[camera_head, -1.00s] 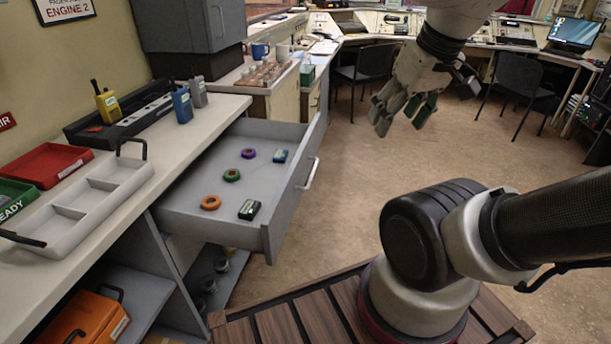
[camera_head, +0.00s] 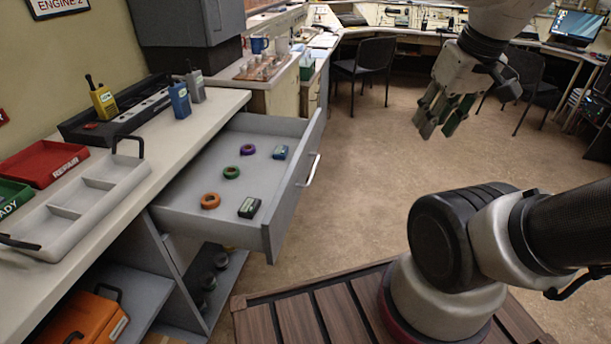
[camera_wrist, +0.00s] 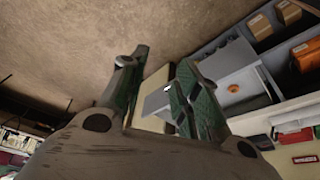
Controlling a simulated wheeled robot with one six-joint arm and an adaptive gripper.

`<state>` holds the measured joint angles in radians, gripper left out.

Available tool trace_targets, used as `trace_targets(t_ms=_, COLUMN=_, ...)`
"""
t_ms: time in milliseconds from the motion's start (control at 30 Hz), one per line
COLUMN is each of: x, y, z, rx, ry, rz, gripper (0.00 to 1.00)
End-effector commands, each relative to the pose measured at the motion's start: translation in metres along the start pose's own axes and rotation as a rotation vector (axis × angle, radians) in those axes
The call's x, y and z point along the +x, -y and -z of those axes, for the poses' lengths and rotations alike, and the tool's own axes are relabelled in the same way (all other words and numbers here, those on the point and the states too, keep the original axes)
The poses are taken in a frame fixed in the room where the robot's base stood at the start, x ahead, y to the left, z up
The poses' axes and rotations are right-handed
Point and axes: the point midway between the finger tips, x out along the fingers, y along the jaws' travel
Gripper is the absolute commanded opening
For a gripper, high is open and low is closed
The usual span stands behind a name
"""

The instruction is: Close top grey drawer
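The top grey drawer (camera_head: 292,190) is pulled far out of the counter at left centre in the head view. Its pale bar handle (camera_head: 313,170) is on the front panel, facing right. My gripper (camera_head: 440,128) hangs in the air to the right of the drawer, well apart from the handle. In the wrist view its fingers (camera_wrist: 163,70) are parted with nothing held, and they partly hide the drawer.
The counter (camera_head: 190,150) carries a grey tray (camera_head: 95,195), a red tray (camera_head: 45,163) and radios on a charger. Open shelves below hold an orange case (camera_head: 85,325). A black chair (camera_head: 365,70) stands behind. The floor right of the drawer is clear.

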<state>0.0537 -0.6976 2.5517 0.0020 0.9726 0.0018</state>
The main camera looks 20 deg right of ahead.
Motion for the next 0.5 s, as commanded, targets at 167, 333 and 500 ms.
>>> trace_targets(t_ms=167, x=0.044, y=-0.022, z=-0.004, rx=0.108, ry=0.225, rz=-0.018, gripper=0.0)
trace_targets(t_ms=333, x=0.091, y=-0.033, z=-0.004, rx=0.269, ry=0.43, rz=0.037, gripper=0.0)
trace_targets(t_ms=500, x=0.142, y=-0.033, z=-0.009, rx=0.473, ry=0.629, rz=0.137, gripper=0.0)
